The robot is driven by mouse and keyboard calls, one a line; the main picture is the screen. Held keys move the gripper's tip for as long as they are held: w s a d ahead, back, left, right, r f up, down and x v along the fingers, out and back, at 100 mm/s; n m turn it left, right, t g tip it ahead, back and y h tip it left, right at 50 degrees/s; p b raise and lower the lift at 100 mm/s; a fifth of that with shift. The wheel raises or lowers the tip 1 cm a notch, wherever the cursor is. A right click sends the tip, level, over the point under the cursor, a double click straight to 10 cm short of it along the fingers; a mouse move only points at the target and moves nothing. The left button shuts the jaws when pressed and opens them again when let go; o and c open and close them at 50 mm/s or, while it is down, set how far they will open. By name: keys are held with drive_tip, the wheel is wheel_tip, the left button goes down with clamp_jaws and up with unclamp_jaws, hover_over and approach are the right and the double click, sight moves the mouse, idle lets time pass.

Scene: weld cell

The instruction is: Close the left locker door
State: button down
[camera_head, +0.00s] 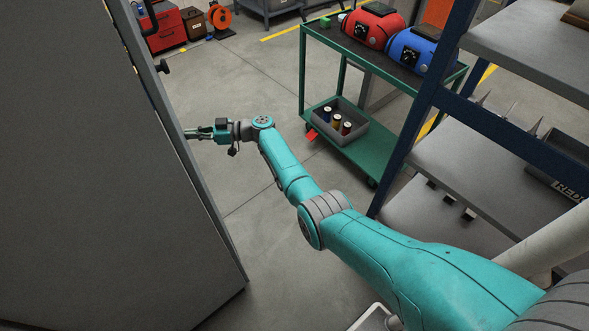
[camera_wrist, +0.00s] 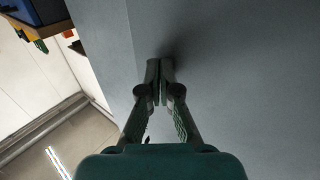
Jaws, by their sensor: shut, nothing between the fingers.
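The tall grey locker (camera_head: 110,170) fills the left of the head view. A black handle (camera_head: 162,66) sticks out past its far edge. I cannot tell how far the left door stands open. My gripper (camera_head: 188,133) is level with the locker's right edge, its fingers pointing left at it. In the wrist view my gripper (camera_wrist: 160,72) is shut and empty. Its tips are at or very near a plain grey locker surface (camera_wrist: 240,70), just right of a vertical edge. Contact is not certain.
A green cart (camera_head: 375,148) with a red and a blue machine on top and a grey bin (camera_head: 340,122) below stands right of my arm. A blue-framed shelf (camera_head: 450,165) is at the right.

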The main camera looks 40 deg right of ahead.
drive_tip(key=w+a, duration=0.1)
drive_tip(key=a, duration=0.5)
drive_tip(key=shift+a, duration=0.15)
drive_tip(key=shift+w+a, duration=0.1)
drive_tip(key=shift+a, duration=0.05)
